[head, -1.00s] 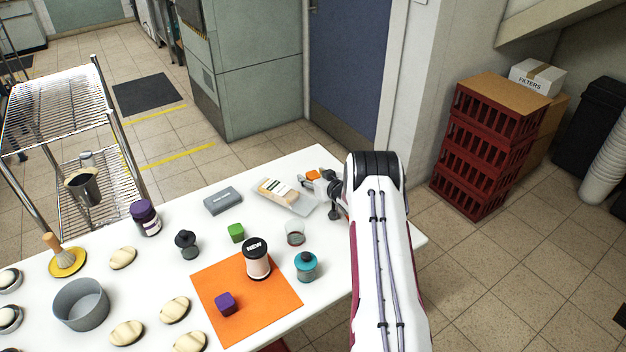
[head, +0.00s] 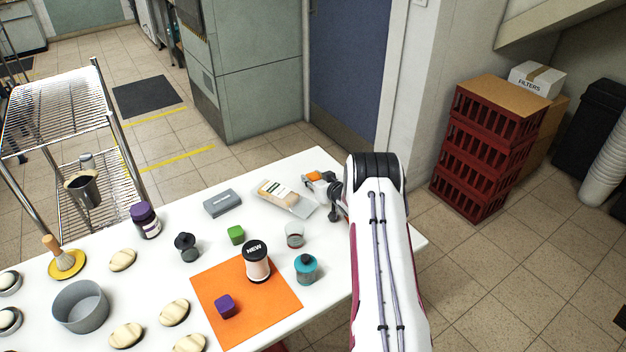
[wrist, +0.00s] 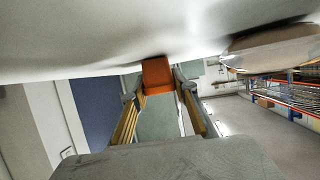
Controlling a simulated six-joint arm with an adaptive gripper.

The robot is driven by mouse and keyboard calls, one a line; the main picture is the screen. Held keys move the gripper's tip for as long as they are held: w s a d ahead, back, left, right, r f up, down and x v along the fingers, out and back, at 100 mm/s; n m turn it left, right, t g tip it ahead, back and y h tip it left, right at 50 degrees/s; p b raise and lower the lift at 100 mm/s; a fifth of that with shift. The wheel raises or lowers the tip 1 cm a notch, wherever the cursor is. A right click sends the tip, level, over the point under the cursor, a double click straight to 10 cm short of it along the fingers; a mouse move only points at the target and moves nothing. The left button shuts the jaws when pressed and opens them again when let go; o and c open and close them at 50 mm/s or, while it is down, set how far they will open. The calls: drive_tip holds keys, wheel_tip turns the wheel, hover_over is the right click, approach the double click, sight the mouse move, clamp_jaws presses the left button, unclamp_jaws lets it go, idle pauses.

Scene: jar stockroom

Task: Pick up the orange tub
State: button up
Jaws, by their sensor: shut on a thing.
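The orange tub (head: 313,176) is at the far right end of the white table, partly covered by my gripper (head: 320,184). In the wrist view the orange tub (wrist: 157,76) sits between the two fingertips of my gripper (wrist: 158,88), with a finger against each side. My gripper is shut on it. The tub is low at the table surface; I cannot tell whether it is clear of the table.
A clear-wrapped package (head: 284,196) lies close beside the tub. A glass (head: 295,235), a teal jar (head: 306,268) and a black-lidded jar (head: 257,262) stand nearer. An orange mat (head: 270,302) lies in front. Red crates (head: 490,150) stand on the floor at right.

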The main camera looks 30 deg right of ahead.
sight(313, 176)
drive_tip(key=shift+r, duration=4.9)
